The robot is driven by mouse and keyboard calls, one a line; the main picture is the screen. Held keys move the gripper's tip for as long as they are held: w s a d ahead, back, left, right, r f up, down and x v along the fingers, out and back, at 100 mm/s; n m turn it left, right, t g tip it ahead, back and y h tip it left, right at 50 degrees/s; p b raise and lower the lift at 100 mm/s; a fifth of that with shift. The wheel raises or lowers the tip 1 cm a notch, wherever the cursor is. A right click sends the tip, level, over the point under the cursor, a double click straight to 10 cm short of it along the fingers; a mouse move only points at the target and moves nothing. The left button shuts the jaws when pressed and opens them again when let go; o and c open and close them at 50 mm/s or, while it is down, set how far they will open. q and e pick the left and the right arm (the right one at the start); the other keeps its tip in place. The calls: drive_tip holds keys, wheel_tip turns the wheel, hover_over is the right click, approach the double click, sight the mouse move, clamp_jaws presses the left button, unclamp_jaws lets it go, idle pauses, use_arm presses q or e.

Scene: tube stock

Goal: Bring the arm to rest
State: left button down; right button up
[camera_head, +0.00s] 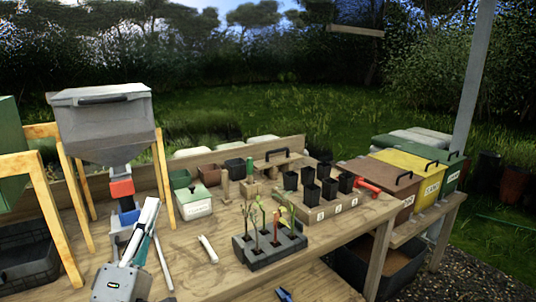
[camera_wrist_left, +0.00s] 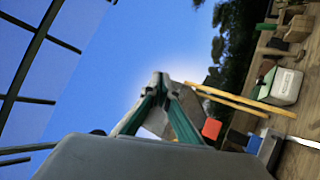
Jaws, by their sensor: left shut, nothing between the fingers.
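My left gripper (camera_head: 153,203) is at the left of the workbench (camera_head: 200,272) in the head view, its fingers pointing up and away. In the left wrist view the teal fingers of the left gripper (camera_wrist_left: 160,80) come together at the tips, with nothing between them. The fingers are in front of the stand under the grey hopper (camera_head: 105,125); I cannot tell whether they touch it.
A dark block with seedlings (camera_head: 270,250) and a wooden tray with black pots (camera_head: 325,208) stand on the bench. A white tube (camera_head: 208,249) lies left of the block. Lidded bins (camera_head: 392,185) stand at right. The front left bench top is mostly clear.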

use_arm(q)
drive_tip(key=s+d+f+m+g+h, duration=0.1)
drive_tip(key=s+d+f+m+g, duration=0.15)
drive_tip(key=f+m, duration=0.45)
drive_tip(key=s+d+f+m+g+h, duration=0.1)
drive_tip(key=f+m+g, duration=0.3)
drive_tip(key=f, duration=0.4)
drive_tip(key=s+d+f+m+g+h, duration=0.1)
drive_tip(key=s+d+f+m+g, duration=0.1)
drive_tip(key=f+m+g, duration=0.35)
drive_tip(key=s+a+f+m+g+y, duration=0.55)
drive_tip(key=s+a+f+y, duration=0.55)
drive_tip(key=s+a+f, duration=0.55)
drive_tip(key=w+d+f+n+t+h, duration=0.3)
drive_tip(key=d+f+h, duration=0.4)
drive_tip(key=d+f, duration=0.6)
drive_tip(key=shift+w+d+f+h, duration=0.2)
drive_tip(key=shift+d+f+h, duration=0.15)
drive_tip(key=shift+h, duration=0.05)
drive_tip(key=shift+t, duration=0.25)
